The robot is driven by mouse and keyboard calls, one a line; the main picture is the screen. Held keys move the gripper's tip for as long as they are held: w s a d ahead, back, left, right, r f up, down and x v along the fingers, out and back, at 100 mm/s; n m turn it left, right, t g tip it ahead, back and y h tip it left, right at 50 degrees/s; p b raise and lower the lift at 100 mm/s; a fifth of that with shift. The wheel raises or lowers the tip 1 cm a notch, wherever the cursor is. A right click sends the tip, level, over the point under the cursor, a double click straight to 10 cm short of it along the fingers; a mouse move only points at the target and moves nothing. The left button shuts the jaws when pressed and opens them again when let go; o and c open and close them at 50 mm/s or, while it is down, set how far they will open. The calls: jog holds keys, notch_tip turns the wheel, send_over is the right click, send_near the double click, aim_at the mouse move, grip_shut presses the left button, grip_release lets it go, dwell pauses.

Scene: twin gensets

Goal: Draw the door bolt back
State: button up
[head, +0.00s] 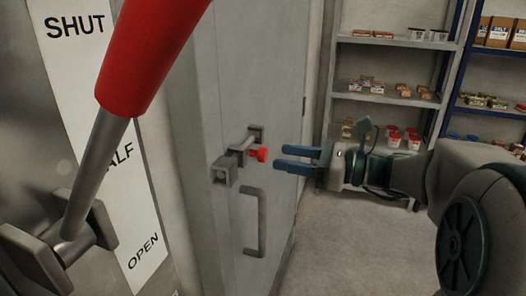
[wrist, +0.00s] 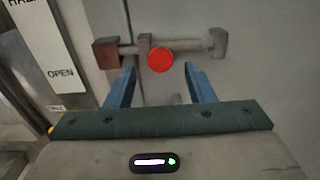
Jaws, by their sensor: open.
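The door bolt (head: 243,147) is a grey bar with a red knob (head: 259,154), mounted on a grey door (head: 272,75) above a pull handle (head: 262,222). In the wrist view the bolt bar (wrist: 190,48) runs across the door, with the red knob (wrist: 160,60) near its middle and a block at each end. My gripper (head: 282,158) is to the right of the knob in the head view, apart from it. In the wrist view its two blue fingers (wrist: 158,82) are spread, with the knob showing between and beyond their tips. Nothing is held.
A large lever with a red grip (head: 150,50) stands close at the left, beside a plate (head: 100,130) marked SHUT, HALF and OPEN. Shelves (head: 390,98) with boxes and tubs stand behind my arm. The floor (head: 345,245) by the door is clear.

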aim_at(266, 154)
jog(key=x, duration=0.6)
jog(key=shift+a, duration=0.1)
